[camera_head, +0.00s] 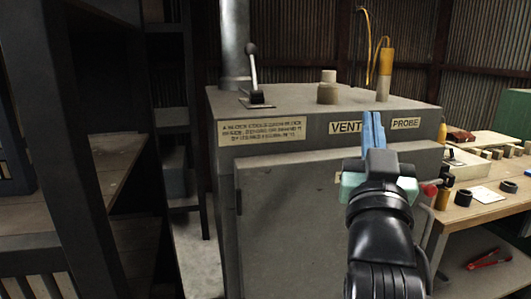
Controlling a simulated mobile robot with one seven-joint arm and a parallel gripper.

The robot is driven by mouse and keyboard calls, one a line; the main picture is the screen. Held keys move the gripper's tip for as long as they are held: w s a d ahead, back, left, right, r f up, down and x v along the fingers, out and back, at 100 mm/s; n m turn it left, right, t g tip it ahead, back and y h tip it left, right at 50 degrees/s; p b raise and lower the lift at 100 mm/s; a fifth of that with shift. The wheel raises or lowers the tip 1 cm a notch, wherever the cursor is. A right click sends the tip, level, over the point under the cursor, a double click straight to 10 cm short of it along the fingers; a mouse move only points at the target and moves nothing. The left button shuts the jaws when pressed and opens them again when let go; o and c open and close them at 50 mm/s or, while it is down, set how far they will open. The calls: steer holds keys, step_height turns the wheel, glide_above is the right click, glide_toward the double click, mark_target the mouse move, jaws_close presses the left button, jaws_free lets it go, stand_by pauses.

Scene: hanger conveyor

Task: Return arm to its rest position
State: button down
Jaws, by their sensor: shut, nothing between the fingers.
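My gripper (374,118) is in front of the grey metal cabinet, at the right of centre in the head view. Its two blue fingers point up and lie together, with nothing between them. The black arm below it rises from the bottom edge of the picture. The fingers cover part of the cabinet front between the VENT label (345,127) and the PROBE label (405,123). Whether the gripper touches the cabinet cannot be told from this view.
The grey cabinet (285,215) carries a lever (254,75), a round knob (328,90) and a yellow-handled probe (386,65) on top. A wooden workbench (455,215) with small parts stands at right. Dark posts and shelving (70,120) stand at left.

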steer(key=s+a+r+n+t+y, duration=0.2)
steer(key=s+a+r+t+y, duration=0.1)
steer(key=s+a+r, duration=0.4)
steer(key=s+a+r+n+t+y, duration=0.15)
steer(key=s+a+r+y, duration=0.3)
steer(key=s+a, duration=0.55)
step_height(320, 180, up, 27)
steer(key=p, duration=2.5)
steer(key=shift+f+t+h+p, duration=0.2)
steer(key=shift+t+h+p, duration=0.15)
steer(key=shift+p, duration=0.05)
steer(key=shift+w, duration=0.15)
